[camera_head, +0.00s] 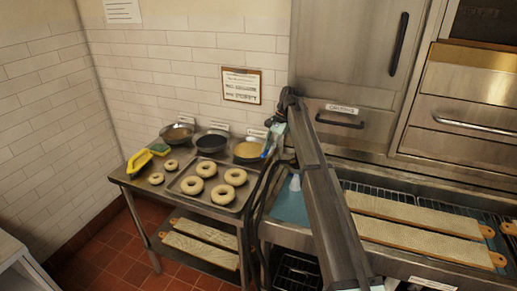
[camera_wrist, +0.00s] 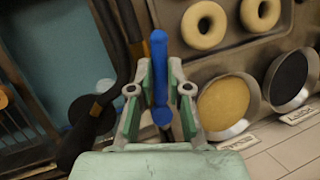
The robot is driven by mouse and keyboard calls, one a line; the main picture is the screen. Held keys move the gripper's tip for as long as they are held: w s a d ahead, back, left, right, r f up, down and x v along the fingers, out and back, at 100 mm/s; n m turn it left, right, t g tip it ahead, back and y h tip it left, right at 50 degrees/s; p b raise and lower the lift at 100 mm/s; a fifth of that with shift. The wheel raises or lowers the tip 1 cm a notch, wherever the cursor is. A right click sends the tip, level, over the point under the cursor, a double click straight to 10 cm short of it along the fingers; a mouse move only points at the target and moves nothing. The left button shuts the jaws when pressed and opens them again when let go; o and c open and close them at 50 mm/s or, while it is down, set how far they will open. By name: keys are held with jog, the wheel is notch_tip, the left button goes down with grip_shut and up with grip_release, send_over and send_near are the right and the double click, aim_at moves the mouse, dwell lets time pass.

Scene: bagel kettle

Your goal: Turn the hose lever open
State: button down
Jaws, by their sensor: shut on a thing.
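The hose lever (camera_wrist: 159,52) is a blue bar with a rounded end, seen in the wrist view. It stands between the two green-lined fingers of my gripper (camera_wrist: 160,86), which is shut on it. Its lower part is partly hidden between the fingers. A dark hose or pipe (camera_wrist: 130,28) runs close beside it on the left. In the head view my gripper (camera_head: 271,133) is small and partly hidden by my arm, near the back wall. A bit of blue (camera_head: 267,149) shows just below it. I cannot tell the valve's exact position.
Left of my arm, a steel table holds a tray (camera_head: 239,207) of bagels, bowls (camera_head: 177,133) and a yellow tool (camera_head: 139,161). To the right are a sink area with bagel boards (camera_head: 415,213) and steel oven doors (camera_head: 470,95). Dark hoses hang close to my arm.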

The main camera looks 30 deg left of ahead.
jog(key=shift+f, duration=0.1)
jog(key=c, duration=1.1)
grip_release()
notch_tip(320, 180, up, 10)
jog(key=shift+r, duration=0.1)
jog(key=shift+c, duration=0.4)
